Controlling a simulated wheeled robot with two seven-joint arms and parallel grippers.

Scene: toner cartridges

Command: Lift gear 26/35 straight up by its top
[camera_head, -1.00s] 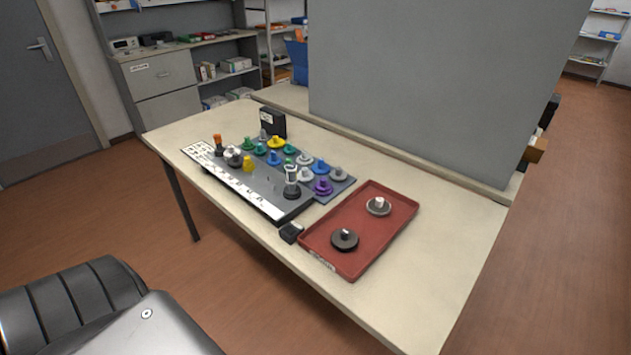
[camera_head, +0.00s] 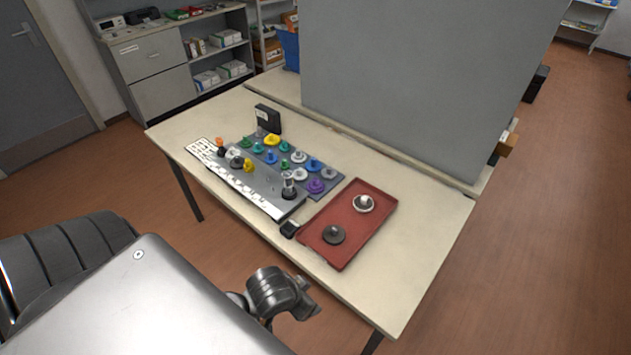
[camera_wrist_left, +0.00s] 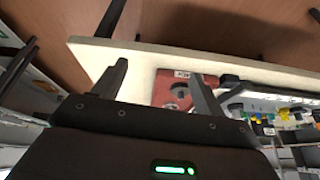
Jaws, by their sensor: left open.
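I cannot tell which gear is 26/35, as no label is readable. A dark gear (camera_head: 333,235) and a pale gear with a white hub (camera_head: 363,203) lie apart on the red tray (camera_head: 383,214). Several coloured gears, such as a purple one (camera_head: 316,186) and a yellow one (camera_head: 271,140), stand on the grey board left of the tray. My left gripper (camera_wrist_left: 159,72) is open and empty in the left wrist view, with the tray (camera_wrist_left: 163,92) and the dark gear (camera_wrist_left: 180,90) showing beyond its fingers. My right gripper is not in view.
A tall grey panel (camera_head: 400,80) stands along the table's back. A black box (camera_head: 267,118) stands behind the gears, and a small black object (camera_head: 289,228) lies beside the tray. The table (camera_head: 425,240) is clear right of the tray. A dark chair (camera_head: 60,262) is at lower left.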

